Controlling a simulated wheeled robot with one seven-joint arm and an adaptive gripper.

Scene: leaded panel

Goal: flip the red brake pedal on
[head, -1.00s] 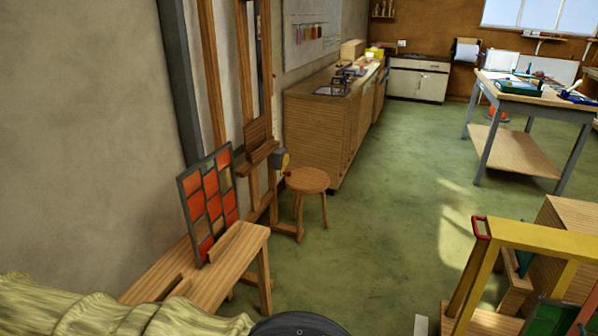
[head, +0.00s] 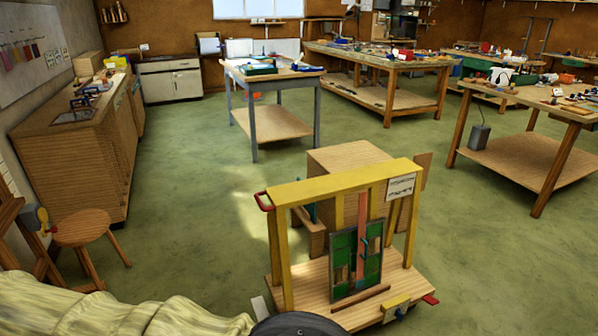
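A yellow-framed wooden cart (head: 345,185) stands on the floor just ahead in the head view. A small red pedal (head: 430,299) sticks out at the right front corner of its wooden base, near a box with a yellow front (head: 396,311). I cannot tell from here whether the pedal is up or down. A red handle (head: 264,201) is on the upper left of the frame. A green leaded panel (head: 355,262) stands upright on the cart. My gripper is not in view.
A wooden box (head: 345,160) stands behind the cart. A round stool (head: 83,228) and a cabinet (head: 75,165) are at left. Workbenches (head: 530,160) stand at right and back. Yellowish cloth (head: 110,310) fills the lower left. Green floor (head: 500,270) is clear right of the cart.

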